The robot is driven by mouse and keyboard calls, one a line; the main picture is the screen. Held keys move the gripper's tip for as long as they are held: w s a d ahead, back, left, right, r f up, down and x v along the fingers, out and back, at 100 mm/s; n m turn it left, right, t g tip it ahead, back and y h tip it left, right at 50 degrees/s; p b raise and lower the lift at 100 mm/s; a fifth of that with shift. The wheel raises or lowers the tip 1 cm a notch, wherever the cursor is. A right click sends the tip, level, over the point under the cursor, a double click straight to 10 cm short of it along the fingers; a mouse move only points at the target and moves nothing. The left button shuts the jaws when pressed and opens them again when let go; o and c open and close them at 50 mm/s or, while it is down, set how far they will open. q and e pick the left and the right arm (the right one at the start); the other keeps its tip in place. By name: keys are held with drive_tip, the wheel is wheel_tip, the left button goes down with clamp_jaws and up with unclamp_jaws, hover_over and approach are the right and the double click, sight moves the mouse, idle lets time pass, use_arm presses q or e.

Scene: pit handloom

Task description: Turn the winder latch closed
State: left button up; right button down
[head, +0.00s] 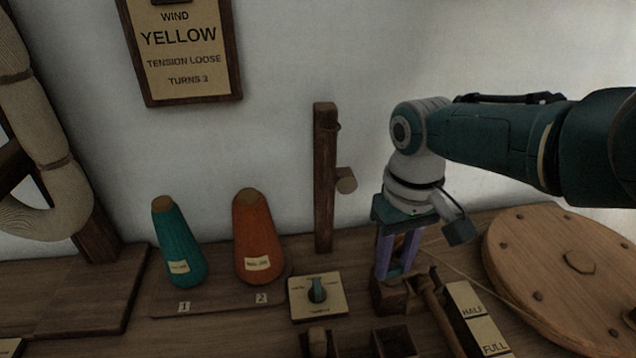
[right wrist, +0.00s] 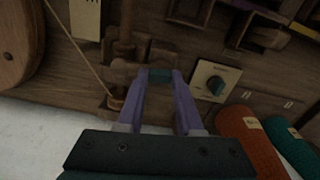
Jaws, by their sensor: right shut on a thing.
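My right gripper (head: 395,270) comes down from above at the right of the bench, with its two purple fingers over a small wooden block (head: 388,298). My left gripper is not in view.
A tension dial (head: 317,291) with a teal knob sits left of the gripper. Teal (head: 178,240) and orange (head: 258,238) yarn cones stand further left. A wooden post (head: 325,175) rises behind. A large wooden disc (head: 575,255) and a HALF/FULL gauge (head: 478,318) lie to the right.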

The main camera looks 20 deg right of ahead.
sight(393, 268)
drive_tip(key=shift+m, duration=0.8)
drive_tip(key=c, duration=0.6)
unclamp_jaws()
drive_tip(key=shift+o, duration=0.2)
wheel_tip(393, 268, up, 10)
drive_tip(key=p, duration=0.8)
